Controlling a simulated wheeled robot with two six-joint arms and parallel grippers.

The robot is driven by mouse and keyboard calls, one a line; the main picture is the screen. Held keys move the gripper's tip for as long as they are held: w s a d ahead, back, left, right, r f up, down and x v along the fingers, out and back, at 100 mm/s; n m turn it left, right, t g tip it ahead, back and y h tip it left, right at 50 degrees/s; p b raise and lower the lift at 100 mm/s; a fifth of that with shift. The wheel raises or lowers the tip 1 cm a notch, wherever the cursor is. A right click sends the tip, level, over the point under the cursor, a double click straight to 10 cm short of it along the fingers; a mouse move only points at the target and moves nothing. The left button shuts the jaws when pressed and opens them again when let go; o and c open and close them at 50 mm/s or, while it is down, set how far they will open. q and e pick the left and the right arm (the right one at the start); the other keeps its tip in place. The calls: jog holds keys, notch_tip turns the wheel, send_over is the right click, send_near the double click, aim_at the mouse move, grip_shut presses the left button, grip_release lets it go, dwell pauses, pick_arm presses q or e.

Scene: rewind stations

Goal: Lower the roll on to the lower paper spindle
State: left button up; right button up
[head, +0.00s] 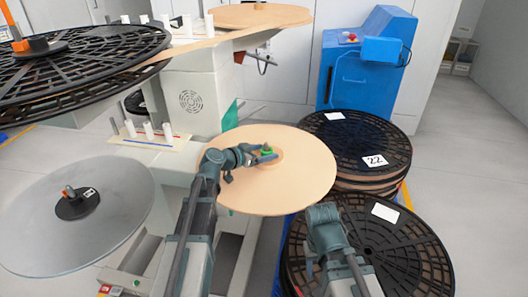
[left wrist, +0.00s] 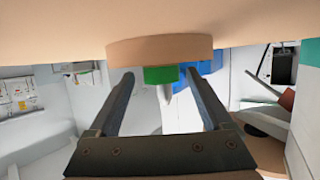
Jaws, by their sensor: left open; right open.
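A wide tan roll (head: 300,185), a flat disc, is at the lower right of the machine. Its raised core (head: 278,166) has a green collar (head: 267,152) at the centre. In the left wrist view the roll (left wrist: 60,28) fills the top, with the core (left wrist: 125,50), green collar (left wrist: 160,75) and a pointed metal tip standing out from it. My left gripper (head: 262,156) is open, its fingers on either side of the collar and tip, with gaps showing. My right gripper (head: 323,212) is open and apart from the roll, near the black reels; its fingers are hard to make out.
Stacked black reels (head: 360,145) stand right of the roll, one labelled 22; another stack (head: 415,250) is nearer. A grey disc (head: 110,235) is at lower left, black reels (head: 90,55) above it. A tan disc (head: 235,16) is higher up. A blue machine (head: 365,75) stands behind.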

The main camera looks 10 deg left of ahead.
pick_arm(q)
jog(key=shift+a+r+p, duration=0.1)
jog(key=shift+r+p, duration=0.05)
jog(key=shift+p, duration=0.4)
jog(key=p+v, duration=0.4)
jog(key=v, duration=0.7)
jog(key=shift+s+a+r, duration=0.15)
jog(key=shift+s+a, duration=0.1)
jog(key=shift+a, duration=0.1)
jog(key=s+d+g+p, duration=0.1)
jog(key=d, duration=0.1)
jog(key=s+d+g+p, duration=0.1)
jog(key=d+p, duration=0.1)
jog(key=d, duration=0.1)
jog(key=s+d+r+g+p, duration=0.1)
jog(key=d+p, duration=0.1)
jog(key=d, duration=0.1)
jog(key=shift+m+g+h, duration=0.3)
jog(key=s+d+g+y+p, duration=0.2)
jog(key=s+d+g+p, duration=0.2)
jog(key=s+d+p, duration=0.3)
jog(key=s+d+r+n+g+y+p, duration=0.1)
jog(key=s+r+n+g+y+p, duration=0.2)
jog(key=s+y+p, duration=0.4)
jog(key=s+r+g+p, duration=0.1)
jog(key=s+r, duration=0.1)
jog(key=s, duration=0.2)
jog(key=shift+s+d+g+y+p, duration=0.2)
jog(key=shift+s+g+y+p, duration=0.1)
jog(key=shift+s+p, duration=0.1)
